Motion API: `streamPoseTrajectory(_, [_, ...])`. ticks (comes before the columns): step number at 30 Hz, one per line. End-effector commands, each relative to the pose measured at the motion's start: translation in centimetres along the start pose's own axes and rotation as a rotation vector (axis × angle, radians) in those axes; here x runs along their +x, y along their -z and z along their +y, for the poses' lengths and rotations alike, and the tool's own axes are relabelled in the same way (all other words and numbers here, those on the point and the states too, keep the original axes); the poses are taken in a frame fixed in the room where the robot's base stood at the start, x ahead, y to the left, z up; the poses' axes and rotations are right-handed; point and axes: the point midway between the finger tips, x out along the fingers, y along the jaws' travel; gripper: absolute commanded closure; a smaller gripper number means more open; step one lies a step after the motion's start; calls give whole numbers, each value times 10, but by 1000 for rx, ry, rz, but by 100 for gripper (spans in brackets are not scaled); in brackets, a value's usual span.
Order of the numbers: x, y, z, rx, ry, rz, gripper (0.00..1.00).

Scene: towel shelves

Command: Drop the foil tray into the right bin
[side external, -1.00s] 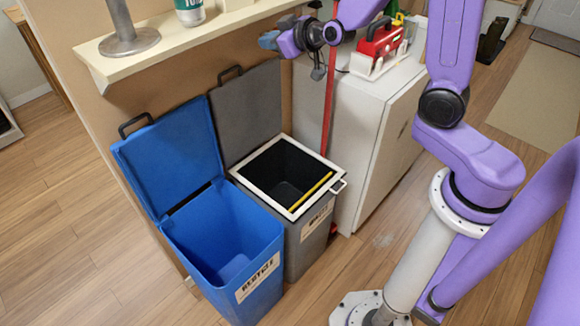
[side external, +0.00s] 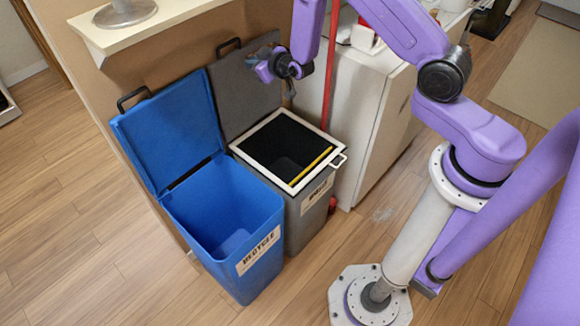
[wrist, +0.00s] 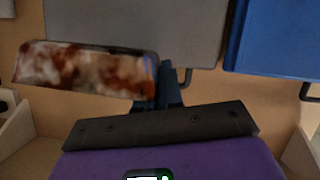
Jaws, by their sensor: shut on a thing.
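My gripper (side external: 262,60) is in front of the raised grey lid, above the back of the grey bin. In the wrist view my gripper (wrist: 168,92) is shut on the edge of the foil tray (wrist: 85,70), streaked red-brown and white, which sticks out to the left. In the side view the tray is too small and dark to make out clearly. The grey bin (side external: 322,197) is on the right in the side view, open, with a white rim and a dark inside. The blue recycle bin (side external: 215,270) stands open to its left.
The grey lid (side external: 235,100) and blue lid (side external: 165,140) stand raised behind the bins; the wrist view shows the grey lid left and the blue lid right. A shelf (side external: 170,20) juts out above. A red pole (side external: 331,80) and white cabinet (side external: 370,110) stand right of the grey bin.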

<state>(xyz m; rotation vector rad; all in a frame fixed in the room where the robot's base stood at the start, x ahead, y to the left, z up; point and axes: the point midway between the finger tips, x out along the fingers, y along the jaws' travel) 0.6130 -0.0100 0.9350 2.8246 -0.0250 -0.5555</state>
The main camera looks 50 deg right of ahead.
Motion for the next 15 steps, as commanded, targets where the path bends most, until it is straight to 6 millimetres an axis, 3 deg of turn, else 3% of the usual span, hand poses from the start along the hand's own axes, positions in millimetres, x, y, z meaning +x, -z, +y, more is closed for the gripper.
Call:
streamPoseTrajectory(7, [21,-63,-12,5,-5,-8,100])
streamPoseTrajectory(15, [28,-135,-26,14,-4,-9,100])
